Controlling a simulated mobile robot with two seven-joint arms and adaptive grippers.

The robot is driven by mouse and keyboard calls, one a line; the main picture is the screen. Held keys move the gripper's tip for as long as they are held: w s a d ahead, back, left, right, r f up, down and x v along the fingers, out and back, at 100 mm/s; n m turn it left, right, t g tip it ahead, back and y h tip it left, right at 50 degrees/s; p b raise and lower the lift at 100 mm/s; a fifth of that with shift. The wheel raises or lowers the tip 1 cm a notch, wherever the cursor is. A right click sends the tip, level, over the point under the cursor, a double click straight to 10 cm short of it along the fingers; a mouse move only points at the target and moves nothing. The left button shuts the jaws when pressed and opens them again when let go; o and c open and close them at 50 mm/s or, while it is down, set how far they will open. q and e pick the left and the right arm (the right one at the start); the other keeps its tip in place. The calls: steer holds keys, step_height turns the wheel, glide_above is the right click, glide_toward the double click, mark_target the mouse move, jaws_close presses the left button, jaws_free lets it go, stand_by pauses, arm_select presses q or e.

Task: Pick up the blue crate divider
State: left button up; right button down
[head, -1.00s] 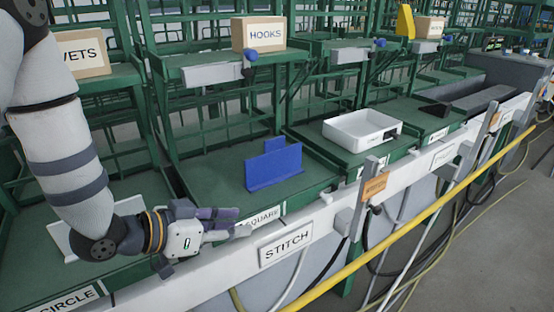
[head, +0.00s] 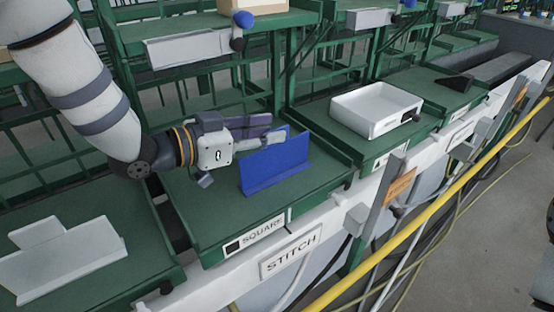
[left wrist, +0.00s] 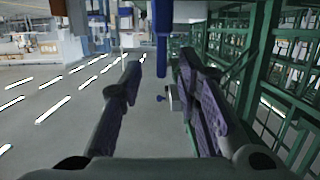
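The blue crate divider (head: 275,170) stands upright on the green tray of the station labelled SQUARE (head: 215,215), with a raised tab along its top. My left gripper (head: 277,127) is at the divider's upper left side, close to the tab. Its fingers partly hide the tab in the head view. In the left wrist view the fingers (left wrist: 158,65) are spread apart, and a narrow blue upright strip (left wrist: 162,35), likely the divider edge-on, shows between and beyond them. Whether a finger touches it I cannot tell. My right gripper is not in view.
A white open box (head: 375,110) stands on the tray to the right. A STITCH sign (head: 290,252) and a yellow pipe (head: 430,210) run along the front. Green racks stand behind.

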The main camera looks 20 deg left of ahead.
arm_select(q)
steer(key=x, duration=0.3)
steer(key=shift+f, duration=0.2)
steer(key=shift+s+a+r, duration=0.1)
steer(key=shift+c, duration=0.8)
jaws_close()
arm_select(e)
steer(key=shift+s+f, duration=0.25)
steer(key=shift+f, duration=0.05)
